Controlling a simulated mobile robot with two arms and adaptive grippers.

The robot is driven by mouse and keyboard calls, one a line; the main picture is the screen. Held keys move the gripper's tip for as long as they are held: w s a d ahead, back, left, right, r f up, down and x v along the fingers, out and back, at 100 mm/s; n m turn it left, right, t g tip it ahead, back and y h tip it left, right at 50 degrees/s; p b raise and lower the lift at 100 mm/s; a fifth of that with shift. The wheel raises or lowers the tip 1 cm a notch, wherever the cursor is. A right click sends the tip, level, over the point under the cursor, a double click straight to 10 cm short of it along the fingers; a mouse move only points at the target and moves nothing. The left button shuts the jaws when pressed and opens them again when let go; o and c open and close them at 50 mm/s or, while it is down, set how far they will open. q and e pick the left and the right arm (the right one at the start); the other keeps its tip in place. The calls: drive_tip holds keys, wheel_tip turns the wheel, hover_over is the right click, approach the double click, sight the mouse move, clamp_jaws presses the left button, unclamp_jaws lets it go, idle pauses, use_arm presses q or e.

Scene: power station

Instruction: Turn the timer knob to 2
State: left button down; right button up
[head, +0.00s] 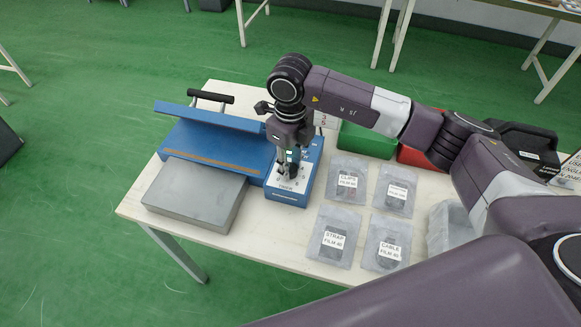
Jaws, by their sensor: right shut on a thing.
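The blue sealing machine (218,143) stands on the left part of the table, with its lid bar raised. Its control panel (289,184) faces up on the right end of the machine. My right gripper (289,168) points down over this panel, with its fingertips at a dark knob there. It is shut on the timer knob, which the fingers mostly hide. The numbers around the knob are too small to read, so I cannot tell its setting. My left gripper is not in view.
A grey metal block (195,196) sits in front of the machine. Several labelled film bags, such as the strap bag (335,236), lie to its right. Green (366,140) and red (412,156) bins and a black case (524,146) stand behind, near my right arm.

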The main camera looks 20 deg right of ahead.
sight(291, 167)
drive_tip(key=shift+m+b, duration=0.45)
drive_tip(key=shift+m, duration=0.65)
drive_tip(key=shift+r, duration=0.1)
drive_tip(key=shift+w, duration=0.1)
drive_tip(key=o, duration=1.1)
drive_tip(key=shift+o, duration=0.2)
wheel_tip(291, 167, up, 12)
